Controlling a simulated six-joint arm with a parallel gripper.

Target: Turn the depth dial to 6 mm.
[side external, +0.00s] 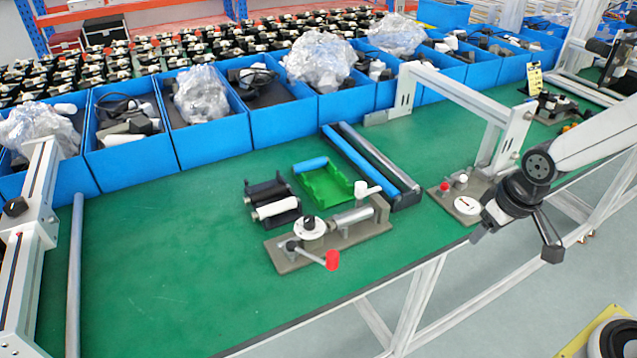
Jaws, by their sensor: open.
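Two round white dials show, and I cannot tell which is the depth dial. One white dial with a black knob (310,226) sits on a grey-brown fixture (345,238) in the middle of the green bench. The other, a flat white disc (467,205) with a dark reddish mark, lies on a small plate at the right. The scale numbers on both are too small to read. My gripper (515,242) is open and empty, with its fingers spread, at the bench's front right edge. It is beside the flat disc and well right of the knobbed dial.
A red-tipped crank (331,260) sticks out in front of the middle fixture. A green tray (325,186) and black holders with rollers (272,203) stand behind it. A white frame (465,95) arches over the right side. Blue bins (280,124) line the back. The front left bench is clear.

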